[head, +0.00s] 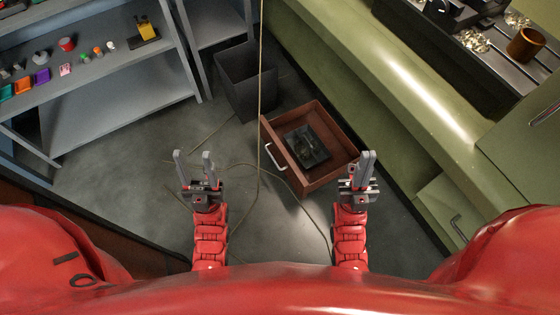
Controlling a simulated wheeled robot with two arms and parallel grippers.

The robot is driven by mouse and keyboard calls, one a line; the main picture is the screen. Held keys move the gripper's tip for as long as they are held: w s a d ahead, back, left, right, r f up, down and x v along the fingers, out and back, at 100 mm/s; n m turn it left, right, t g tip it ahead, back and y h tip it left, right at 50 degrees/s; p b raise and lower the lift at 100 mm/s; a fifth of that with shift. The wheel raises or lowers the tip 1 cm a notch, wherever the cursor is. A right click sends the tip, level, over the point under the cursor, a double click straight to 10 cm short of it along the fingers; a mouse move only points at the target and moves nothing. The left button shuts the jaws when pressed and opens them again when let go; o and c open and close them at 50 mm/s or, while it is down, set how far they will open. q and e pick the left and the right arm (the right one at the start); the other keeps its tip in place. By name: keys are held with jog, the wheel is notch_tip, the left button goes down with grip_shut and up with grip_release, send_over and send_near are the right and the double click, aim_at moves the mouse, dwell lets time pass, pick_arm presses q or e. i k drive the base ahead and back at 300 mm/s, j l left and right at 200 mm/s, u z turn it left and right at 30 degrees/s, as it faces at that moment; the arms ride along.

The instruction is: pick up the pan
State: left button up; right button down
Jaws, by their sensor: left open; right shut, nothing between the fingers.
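A dark, shallow, roughly square pan (318,156) lies inside a brown wooden drawer box (328,178) in the middle of the head view. Something small and dull shows inside the pan, too unclear to name. My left gripper (193,157) is open and empty, to the left of the drawer box and apart from it. My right gripper (366,158) is shut and empty, in front of the right side of the drawer box in the picture. I cannot tell its height above the box. Neither gripper touches the pan.
A dark open bin (247,82) stands behind the drawer box. A grey shelf (115,95) with several small coloured items is at the upper left. A green machine (400,75) runs along the right. A thin cable (262,60) hangs down.

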aim_at(310, 150)
jog(key=i+l+u, duration=0.1)
jog(key=i+l, duration=0.2)
jog(key=i, duration=0.15)
jog(key=i+l+u, duration=0.15)
jog(key=i+l, duration=0.15)
jog(key=i, duration=0.15)
